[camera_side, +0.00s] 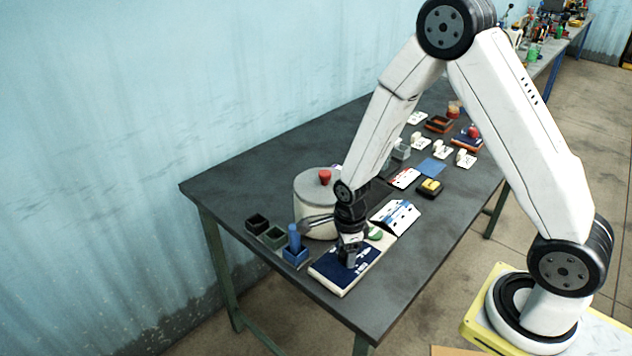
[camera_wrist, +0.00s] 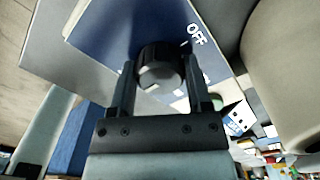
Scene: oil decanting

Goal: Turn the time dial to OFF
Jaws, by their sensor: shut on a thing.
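The time dial (camera_wrist: 160,65) is a dark round knob on a blue panel (camera_wrist: 105,30). In the wrist view the white word OFF (camera_wrist: 196,34) is printed on the panel to the upper right of the dial. My gripper (camera_wrist: 162,80) is shut on the dial, one finger on each side of it. In the side view my gripper (camera_side: 349,258) points down onto the blue-topped panel box (camera_side: 327,271) near the table's front corner. The dial is hidden there behind the fingers. I cannot tell exactly where its pointer is set.
A pale round pot with a grey lid and red knob (camera_side: 325,177) stands close behind my gripper. Small black, green and blue (camera_side: 295,255) holders stand left of it. A white sloped panel (camera_side: 396,216) is just right. The table's front edge is near.

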